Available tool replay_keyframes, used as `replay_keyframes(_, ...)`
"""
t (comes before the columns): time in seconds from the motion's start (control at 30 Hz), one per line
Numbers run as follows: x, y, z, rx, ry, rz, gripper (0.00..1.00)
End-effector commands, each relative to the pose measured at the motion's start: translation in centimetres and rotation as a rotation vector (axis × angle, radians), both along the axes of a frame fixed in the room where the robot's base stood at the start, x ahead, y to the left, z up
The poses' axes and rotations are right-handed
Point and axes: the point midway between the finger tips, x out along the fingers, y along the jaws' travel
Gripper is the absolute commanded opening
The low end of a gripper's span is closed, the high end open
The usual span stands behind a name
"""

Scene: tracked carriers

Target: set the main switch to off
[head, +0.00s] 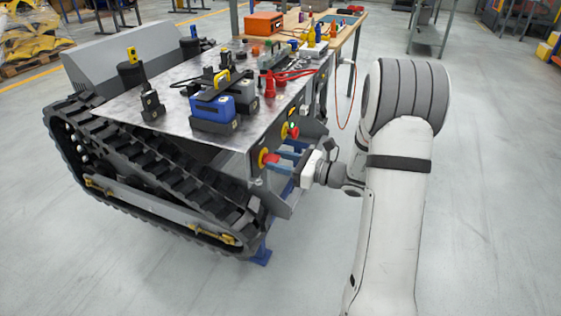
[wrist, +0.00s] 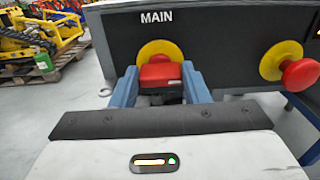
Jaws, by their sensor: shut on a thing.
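The main switch is a red handle (wrist: 160,73) on a round yellow plate, under the white label MAIN on a dark panel (wrist: 225,32). It also shows in the head view as a red handle (head: 271,158) on the side of the tracked carrier (head: 140,105). My gripper (wrist: 160,82) has its two blue fingers on either side of the red handle and is shut on it. In the head view my gripper (head: 284,160) reaches the panel from the right. The handle's lower part is hidden behind my gripper, so its exact angle is hard to tell.
A red mushroom button (wrist: 300,74) on a yellow base sits right of the switch. A workbench (head: 345,30) stands behind. The floor (head: 490,200) at right is clear.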

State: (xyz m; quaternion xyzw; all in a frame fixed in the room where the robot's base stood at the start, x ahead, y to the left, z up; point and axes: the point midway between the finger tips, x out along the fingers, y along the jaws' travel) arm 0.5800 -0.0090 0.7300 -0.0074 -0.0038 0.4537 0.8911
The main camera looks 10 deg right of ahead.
Motion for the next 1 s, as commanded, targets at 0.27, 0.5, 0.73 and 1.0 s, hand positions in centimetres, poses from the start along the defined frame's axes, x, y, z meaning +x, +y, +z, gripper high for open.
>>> replay_keyframes(0.27, -0.05, 0.1, -0.27, -0.076, -0.107, 0.001, 0.19)
replay_keyframes(0.5, -0.13, 0.15, -0.47, -0.199, -0.277, 0.002, 0.19)
replay_keyframes(0.73, -0.2, 0.2, -0.57, -0.328, -0.455, 0.001, 0.19)
replay_keyframes(1.0, -0.28, 0.23, -0.77, -0.48, -0.662, 0.0, 0.19)
